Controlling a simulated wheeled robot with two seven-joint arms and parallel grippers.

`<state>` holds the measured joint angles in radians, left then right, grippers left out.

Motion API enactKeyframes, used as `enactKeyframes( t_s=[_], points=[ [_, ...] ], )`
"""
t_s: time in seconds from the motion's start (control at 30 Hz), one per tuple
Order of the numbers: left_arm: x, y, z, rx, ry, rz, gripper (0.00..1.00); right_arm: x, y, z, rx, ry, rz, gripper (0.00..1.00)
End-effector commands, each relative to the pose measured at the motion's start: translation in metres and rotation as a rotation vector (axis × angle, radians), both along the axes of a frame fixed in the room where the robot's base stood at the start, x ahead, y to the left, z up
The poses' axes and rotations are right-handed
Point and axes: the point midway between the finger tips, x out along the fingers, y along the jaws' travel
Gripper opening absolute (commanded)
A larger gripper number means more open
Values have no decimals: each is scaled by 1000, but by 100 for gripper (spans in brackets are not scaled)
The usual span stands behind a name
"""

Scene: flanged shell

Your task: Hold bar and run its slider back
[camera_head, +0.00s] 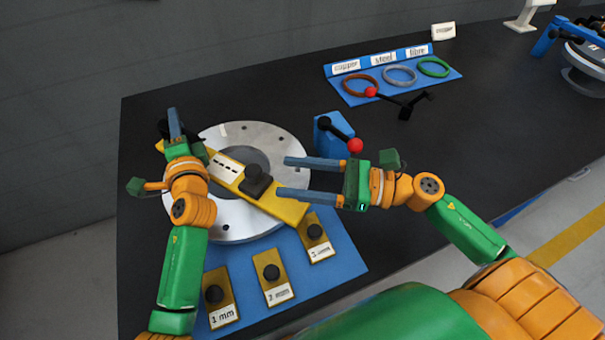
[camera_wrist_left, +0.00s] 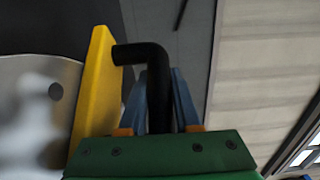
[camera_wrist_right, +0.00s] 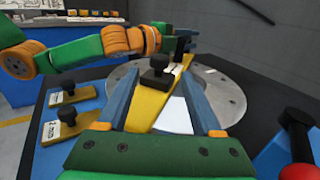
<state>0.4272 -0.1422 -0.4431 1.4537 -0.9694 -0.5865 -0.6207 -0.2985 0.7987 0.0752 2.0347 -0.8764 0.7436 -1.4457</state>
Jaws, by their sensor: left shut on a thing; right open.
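The yellow bar (camera_head: 284,206) lies across the grey flanged ring (camera_head: 287,145), slanting from upper left to lower right. A black slider with a knob (camera_head: 257,181) sits on the bar right of its middle; it also shows in the right wrist view (camera_wrist_right: 156,75). My left gripper (camera_head: 174,124) is at the bar's far left end. In the left wrist view its fingers (camera_wrist_left: 160,100) are shut on the bar's black bent handle (camera_wrist_left: 150,62).
A blue mat holds several yellow gauge plates (camera_head: 272,278) with black knobs in front of the ring. A blue block with a red-knobbed lever (camera_head: 355,145) stands close behind my right gripper. A blue tray (camera_head: 450,77) with three coloured rings lies at the back.

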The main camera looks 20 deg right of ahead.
Motion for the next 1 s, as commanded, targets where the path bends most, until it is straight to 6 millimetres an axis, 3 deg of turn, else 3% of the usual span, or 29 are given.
enactKeyframes(
  t_s=[0.13, 0.43, 0.47, 0.6, 0.87, 1.0],
  points=[
    [0, 0, 1, -2, -3, -1, 0, -6, -10, 0, -1, -1, -1, 67],
    [0, 0, 1, -2, -3, -1, 0, -6, -10, 1, -1, -2, 0, 67],
    [0, 0, 1, -2, -3, -1, 34, -6, -10, 1, -1, -2, 0, 67],
    [0, 0, 1, -2, -2, -1, 66, -6, -10, 1, -1, -2, 0, 67],
    [0, 0, 0, -1, -1, 0, 66, -6, -10, 0, -1, -2, -1, 67],
    [-16, -1, 0, -3, -1, -1, 66, -6, -10, 0, -1, -2, -1, 67]
  ],
)
